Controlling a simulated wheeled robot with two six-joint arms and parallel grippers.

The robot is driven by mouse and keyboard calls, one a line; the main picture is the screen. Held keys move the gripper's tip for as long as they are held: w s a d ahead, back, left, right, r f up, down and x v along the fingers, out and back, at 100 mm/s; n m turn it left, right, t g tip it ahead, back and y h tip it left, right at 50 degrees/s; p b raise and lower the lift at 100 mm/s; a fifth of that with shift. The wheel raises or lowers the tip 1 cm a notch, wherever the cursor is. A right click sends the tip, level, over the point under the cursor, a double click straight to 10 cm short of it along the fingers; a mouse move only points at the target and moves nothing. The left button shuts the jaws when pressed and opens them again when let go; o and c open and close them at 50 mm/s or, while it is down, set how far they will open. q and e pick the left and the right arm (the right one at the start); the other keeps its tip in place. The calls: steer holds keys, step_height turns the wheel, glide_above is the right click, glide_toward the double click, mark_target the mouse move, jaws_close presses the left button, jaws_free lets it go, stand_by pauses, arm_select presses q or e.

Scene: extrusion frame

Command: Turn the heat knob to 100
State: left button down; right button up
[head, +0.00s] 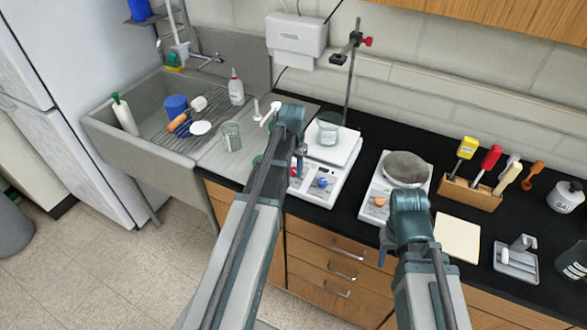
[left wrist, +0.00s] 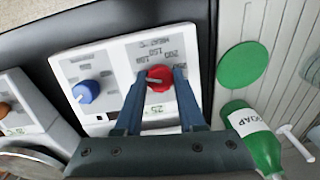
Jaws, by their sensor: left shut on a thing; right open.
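The heat knob (left wrist: 160,78) is red and sits on the front panel of a white hotplate (left wrist: 112,55), under a "HEAT °C" label. My left gripper (left wrist: 158,75) is shut on this knob, one finger on each side. A pale pointer mark shows on the knob's left side in the left wrist view. In the head view the hotplate (head: 327,150) stands on the black counter, and my left gripper (head: 297,160) partly hides the red knob. My right gripper (head: 385,248) is open, low at the counter's front edge, its fingers mostly hidden.
A blue knob (left wrist: 86,91) is beside the red one. A glass beaker (head: 329,127) stands on the hotplate. A second white unit (head: 413,193) with an orange knob stands to the right. A green soap bottle (left wrist: 250,135) is close to my left gripper. The sink (head: 150,150) is at left.

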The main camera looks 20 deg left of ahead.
mark_target(296, 181)
arm_select(q)
steer(key=m, duration=0.5)
steer(key=shift+d+y, duration=0.1)
steer(key=shift+y, duration=0.3)
steer(key=shift+m, duration=0.4)
steer(key=c, duration=0.5)
jaws_free()
steer(key=shift+r, duration=0.1)
step_height(296, 181, up, 14)
steer(key=s+d+p, duration=0.1)
steer(key=p, duration=1.2)
steer(key=shift+s+f+p, duration=0.15)
steer(key=shift+f+p, duration=0.1)
steer(key=shift+p, duration=0.05)
